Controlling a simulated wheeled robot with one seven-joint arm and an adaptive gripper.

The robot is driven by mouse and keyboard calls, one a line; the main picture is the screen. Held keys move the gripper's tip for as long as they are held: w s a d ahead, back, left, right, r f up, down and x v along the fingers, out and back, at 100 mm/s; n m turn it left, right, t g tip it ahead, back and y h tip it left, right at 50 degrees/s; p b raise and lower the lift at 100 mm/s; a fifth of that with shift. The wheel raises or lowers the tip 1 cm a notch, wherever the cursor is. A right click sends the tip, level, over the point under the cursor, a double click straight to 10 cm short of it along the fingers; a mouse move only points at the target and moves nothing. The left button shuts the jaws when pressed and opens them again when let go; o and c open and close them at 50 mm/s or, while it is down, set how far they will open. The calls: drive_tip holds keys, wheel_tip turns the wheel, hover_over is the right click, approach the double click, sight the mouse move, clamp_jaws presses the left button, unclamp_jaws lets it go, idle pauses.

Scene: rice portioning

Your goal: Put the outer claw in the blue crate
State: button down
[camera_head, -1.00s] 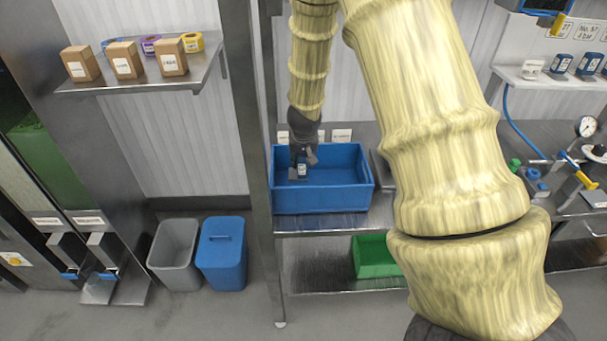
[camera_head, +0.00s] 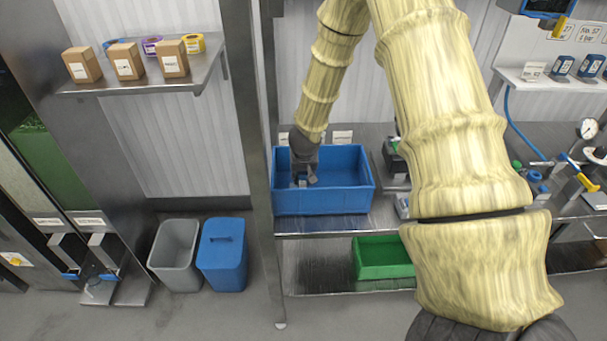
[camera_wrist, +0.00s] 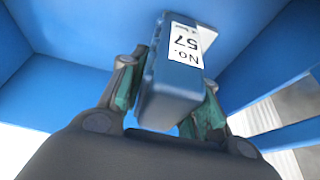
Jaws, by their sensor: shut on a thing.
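The outer claw, a small blue-grey block with a white "No. 57" label (camera_wrist: 175,85), is held between the two fingers of my gripper (camera_wrist: 168,105) in the wrist view. In the head view my gripper (camera_head: 303,180) reaches down inside the blue crate (camera_head: 322,202), near its left end. The block shows there only as a small shape at the fingertips. Blue crate walls (camera_wrist: 75,85) surround it in the wrist view. I cannot tell whether the block touches the crate floor. The right part of the crate looks empty.
The blue crate stands on a steel table beside a steel post (camera_head: 258,180). Small white label cards stand behind it. A green crate (camera_head: 383,258) is on the lower shelf. Grey (camera_head: 175,255) and blue (camera_head: 222,255) bins stand on the floor at left.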

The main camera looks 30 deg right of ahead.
idle(0.3)
drive_tip(key=c, duration=1)
unclamp_jaws()
drive_tip(key=shift+f, duration=0.1)
drive_tip(key=shift+c, duration=0.2)
drive_tip(key=shift+r, duration=0.2)
drive_tip(key=shift+b+v, duration=0.45)
drive_tip(key=shift+v, duration=5.5)
drive_tip(key=shift+a, duration=0.1)
